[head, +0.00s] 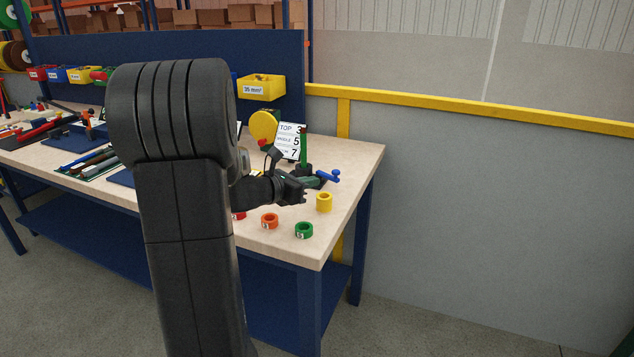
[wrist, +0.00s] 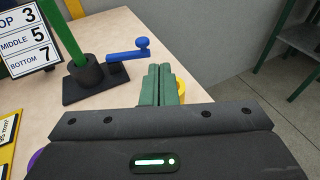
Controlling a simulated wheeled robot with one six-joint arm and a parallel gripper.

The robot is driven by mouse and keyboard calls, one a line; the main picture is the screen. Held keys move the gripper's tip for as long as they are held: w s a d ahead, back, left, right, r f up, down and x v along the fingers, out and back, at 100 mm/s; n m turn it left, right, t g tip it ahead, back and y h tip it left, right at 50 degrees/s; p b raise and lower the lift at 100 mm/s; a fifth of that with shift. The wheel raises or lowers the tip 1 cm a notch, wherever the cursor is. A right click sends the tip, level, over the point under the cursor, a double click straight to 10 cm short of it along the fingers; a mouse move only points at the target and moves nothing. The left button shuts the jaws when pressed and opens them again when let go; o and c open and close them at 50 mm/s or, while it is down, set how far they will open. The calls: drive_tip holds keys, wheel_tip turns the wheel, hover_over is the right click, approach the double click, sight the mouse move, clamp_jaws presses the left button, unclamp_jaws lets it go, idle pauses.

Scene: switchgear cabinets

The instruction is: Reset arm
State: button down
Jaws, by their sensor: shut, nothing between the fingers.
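My gripper (head: 303,183) is over the right end of the workbench in the head view, with my arm reaching in from the left. In the wrist view my gripper (wrist: 161,72) shows its two green fingers pressed together, with nothing between them. A yellow ring (head: 324,202) stands on the bench just below and right of the gripper; in the wrist view part of it (wrist: 181,87) shows behind the fingers. My arm hides part of the bench.
A stand with a green post (head: 304,147) and a blue crank (head: 328,176) is beside the gripper. A number card (head: 290,141) stands behind. An orange ring (head: 270,221) and a green ring (head: 304,230) lie near the front edge. The bench's right corner (head: 365,155) is clear.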

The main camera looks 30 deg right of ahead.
drive_tip(key=shift+s+v, duration=0.2)
drive_tip(key=shift+v, duration=0.85)
drive_tip(key=shift+s+v, duration=0.25)
drive_tip(key=shift+v, duration=0.8)
drive_tip(key=shift+d, duration=0.25)
